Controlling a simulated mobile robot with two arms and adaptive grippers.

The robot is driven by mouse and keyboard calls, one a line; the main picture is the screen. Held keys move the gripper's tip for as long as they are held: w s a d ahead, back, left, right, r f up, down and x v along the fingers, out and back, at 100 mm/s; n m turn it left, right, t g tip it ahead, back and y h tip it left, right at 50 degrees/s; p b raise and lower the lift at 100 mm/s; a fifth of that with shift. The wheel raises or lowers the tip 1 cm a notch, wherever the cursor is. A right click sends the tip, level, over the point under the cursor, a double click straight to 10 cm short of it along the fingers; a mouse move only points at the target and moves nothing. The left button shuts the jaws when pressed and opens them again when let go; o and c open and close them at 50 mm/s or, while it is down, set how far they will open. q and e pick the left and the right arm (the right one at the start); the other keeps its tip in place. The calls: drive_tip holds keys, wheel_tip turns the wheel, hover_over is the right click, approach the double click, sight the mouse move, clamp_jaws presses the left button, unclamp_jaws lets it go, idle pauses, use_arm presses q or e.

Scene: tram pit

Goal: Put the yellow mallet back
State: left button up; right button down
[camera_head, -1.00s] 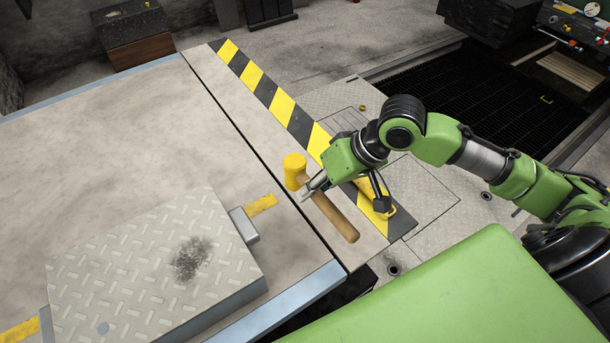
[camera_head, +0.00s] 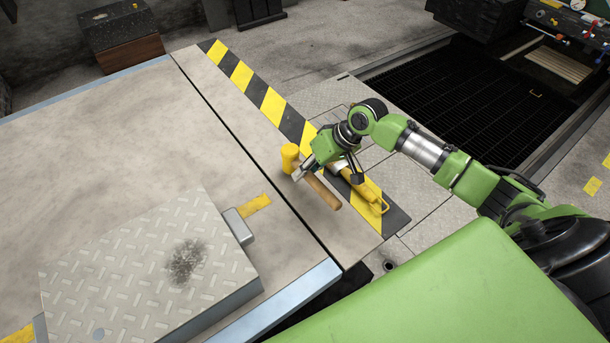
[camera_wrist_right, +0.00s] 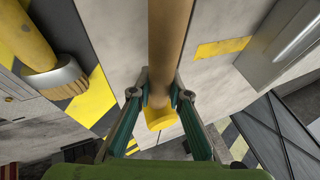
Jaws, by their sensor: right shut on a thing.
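The yellow mallet has a yellow cylindrical head (camera_head: 289,158) and a wooden handle (camera_head: 322,192). My right gripper (camera_head: 301,173) is shut on the handle close to the head. The right wrist view shows the handle (camera_wrist_right: 170,45) between the fingers (camera_wrist_right: 160,98), with part of the yellow head (camera_wrist_right: 159,118) beyond them. The mallet is over the strip of bench beside the hazard stripes; its exact height is hard to tell. My left gripper is not in view.
A yellow tool (camera_head: 370,194) lies on the black-and-yellow hazard strip (camera_head: 273,105), right beside the mallet. A patterned metal plate block (camera_head: 120,265) stands on the bench (camera_head: 110,140). A dark grated pit (camera_head: 470,100) is at the right. The bench's far left is clear.

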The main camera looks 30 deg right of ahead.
drive_tip(key=shift+f, duration=0.75)
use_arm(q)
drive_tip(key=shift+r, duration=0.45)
use_arm(e)
drive_tip(key=shift+s, duration=0.1)
drive_tip(key=c, duration=1.9)
unclamp_jaws()
drive_tip(key=shift+f, duration=0.15)
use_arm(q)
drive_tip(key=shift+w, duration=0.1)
use_arm(e)
drive_tip(key=shift+f+b, duration=0.2)
drive_tip(key=shift+b, duration=0.4)
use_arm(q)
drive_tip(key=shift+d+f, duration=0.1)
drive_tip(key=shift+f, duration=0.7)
use_arm(e)
drive_tip(key=v, duration=1.4)
drive_tip(key=shift+w+a+r, duration=0.25)
drive_tip(key=shift+a+r, duration=0.05)
drive_tip(key=shift+a, duration=0.05)
